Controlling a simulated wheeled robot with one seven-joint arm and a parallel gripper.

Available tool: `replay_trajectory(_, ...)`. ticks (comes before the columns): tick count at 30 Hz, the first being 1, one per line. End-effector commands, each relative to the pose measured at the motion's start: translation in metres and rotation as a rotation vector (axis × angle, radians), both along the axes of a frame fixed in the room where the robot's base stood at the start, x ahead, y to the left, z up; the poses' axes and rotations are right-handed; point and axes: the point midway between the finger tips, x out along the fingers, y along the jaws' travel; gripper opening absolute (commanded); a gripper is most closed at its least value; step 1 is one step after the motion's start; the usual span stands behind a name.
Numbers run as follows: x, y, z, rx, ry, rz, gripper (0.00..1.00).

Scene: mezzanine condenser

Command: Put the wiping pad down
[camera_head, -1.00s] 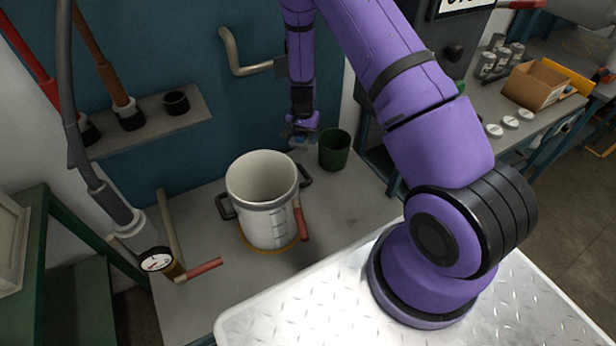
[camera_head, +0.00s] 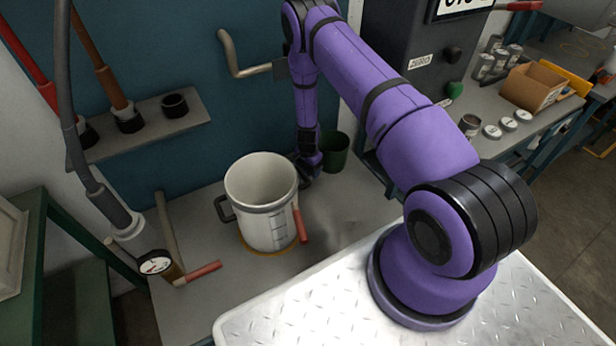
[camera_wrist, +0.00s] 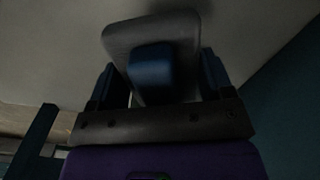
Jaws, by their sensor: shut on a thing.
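The wiping pad (camera_wrist: 125,37) shows in the wrist view as a grey rounded plate with a blue grip block (camera_wrist: 150,66) on it. My gripper (camera_wrist: 158,78) is shut on the pad, with a dark finger on either side of the blue block. In the head view my gripper (camera_head: 308,172) is low over the grey bench (camera_head: 345,215), between the white pot and the green cup. The pad is hidden in the head view, and I cannot tell whether it touches the bench.
A red-handled valve (camera_head: 200,272) and gauge (camera_head: 155,263) are at the front left. The bench right of the pot is clear.

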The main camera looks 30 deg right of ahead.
Motion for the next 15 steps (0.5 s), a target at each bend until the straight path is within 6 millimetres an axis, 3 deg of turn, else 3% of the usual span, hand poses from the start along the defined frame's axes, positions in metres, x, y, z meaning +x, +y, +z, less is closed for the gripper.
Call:
replay_trajectory(7, 0.0, 0.0, -0.015, 0.0, 0.0, 0.0, 0.48)
replay_trajectory(15, 0.0, 0.0, -0.046, 0.0, 0.0, 0.0, 0.48)
